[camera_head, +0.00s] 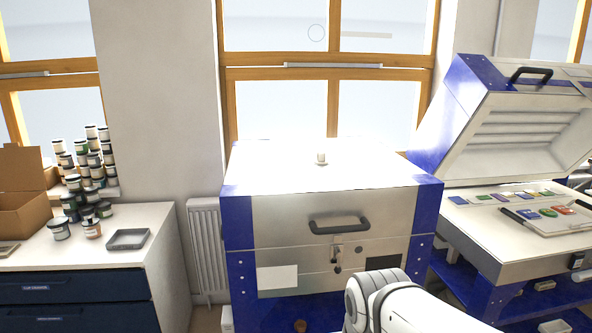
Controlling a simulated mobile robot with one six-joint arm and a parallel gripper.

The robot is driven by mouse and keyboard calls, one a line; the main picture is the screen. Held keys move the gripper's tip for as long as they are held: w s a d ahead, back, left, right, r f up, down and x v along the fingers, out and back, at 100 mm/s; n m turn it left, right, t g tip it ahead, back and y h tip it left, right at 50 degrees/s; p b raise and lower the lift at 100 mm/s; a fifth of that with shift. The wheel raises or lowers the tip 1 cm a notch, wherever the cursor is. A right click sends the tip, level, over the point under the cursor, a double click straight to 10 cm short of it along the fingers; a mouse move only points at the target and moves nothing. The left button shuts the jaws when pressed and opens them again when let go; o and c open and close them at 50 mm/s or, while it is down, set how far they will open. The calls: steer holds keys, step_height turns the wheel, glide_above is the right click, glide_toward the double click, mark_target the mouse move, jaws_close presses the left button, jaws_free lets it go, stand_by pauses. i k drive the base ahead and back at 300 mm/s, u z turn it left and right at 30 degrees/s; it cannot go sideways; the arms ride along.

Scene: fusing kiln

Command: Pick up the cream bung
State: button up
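A small cream, cylinder-like piece (321,156) stands upright on the white top of the closed blue and metal kiln (270,180), near the middle of the lid. It looks like the cream bung, though it is small in the picture. A thin darker edge shows at its base. I cannot tell whether it sits in a hole or on the surface. My white arm shows at the bottom, in front of the kiln, below and to the right of the piece. My gripper is not in view.
The closed kiln has a black front handle (339,225). An open kiln (520,120) with coloured glass pieces stands on the right. A drawer cabinet (80,240) on the left bears several stacked jars (88,165), a cardboard box (22,200) and a grey tray (128,239). The kiln top is otherwise clear.

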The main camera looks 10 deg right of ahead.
mark_target(320, 160)
steer(key=z, duration=0.45)
steer(key=i, duration=1.05)
steer(key=u, duration=0.05)
